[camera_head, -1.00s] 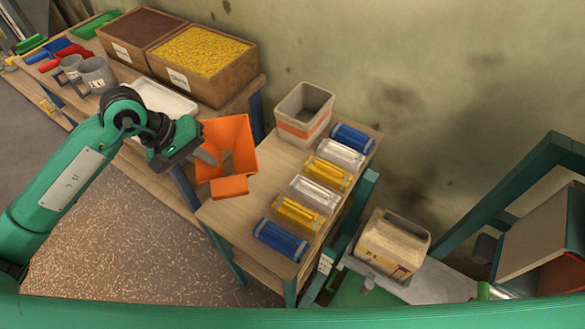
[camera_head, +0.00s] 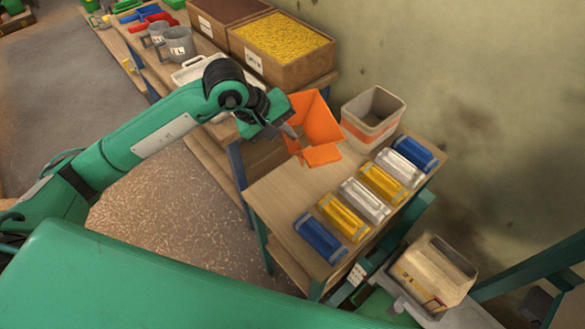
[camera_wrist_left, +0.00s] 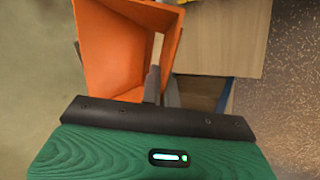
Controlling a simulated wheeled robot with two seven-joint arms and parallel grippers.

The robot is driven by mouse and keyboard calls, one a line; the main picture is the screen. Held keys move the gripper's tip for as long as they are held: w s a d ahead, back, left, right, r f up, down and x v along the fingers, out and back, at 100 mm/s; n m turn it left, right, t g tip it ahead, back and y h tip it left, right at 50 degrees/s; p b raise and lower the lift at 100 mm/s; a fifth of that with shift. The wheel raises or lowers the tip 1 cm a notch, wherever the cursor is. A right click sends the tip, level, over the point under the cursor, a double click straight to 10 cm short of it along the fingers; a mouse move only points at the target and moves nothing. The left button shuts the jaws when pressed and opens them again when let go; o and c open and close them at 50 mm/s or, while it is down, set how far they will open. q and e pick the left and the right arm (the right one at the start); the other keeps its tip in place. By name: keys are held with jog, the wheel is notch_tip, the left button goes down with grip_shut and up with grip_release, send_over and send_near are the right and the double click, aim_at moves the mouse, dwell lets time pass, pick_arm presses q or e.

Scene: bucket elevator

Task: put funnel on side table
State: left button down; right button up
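The orange funnel (camera_head: 316,122) is held at the far left end of the side table (camera_head: 278,193) in the head view. It overlaps the tabletop in the picture, and I cannot tell whether it touches it. My left gripper (camera_head: 290,130) is shut on the funnel's near wall. In the left wrist view the funnel (camera_wrist_left: 112,50) is tilted, with its wide opening showing, and the gripper's fingers (camera_wrist_left: 160,88) pinch one wall. My right gripper is not in view.
A workbench behind holds a box of yellow grains (camera_head: 282,45), a white tray (camera_head: 200,72) and grey mugs (camera_head: 178,44).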

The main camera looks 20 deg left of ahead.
pick_arm(q)
notch_tip(320, 180, down, 15)
jog(key=p, duration=0.3)
jog(key=shift+r, duration=0.2)
jog(key=shift+f, duration=0.1)
jog(key=shift+f, duration=0.15)
jog(key=c, duration=1.7)
grip_release()
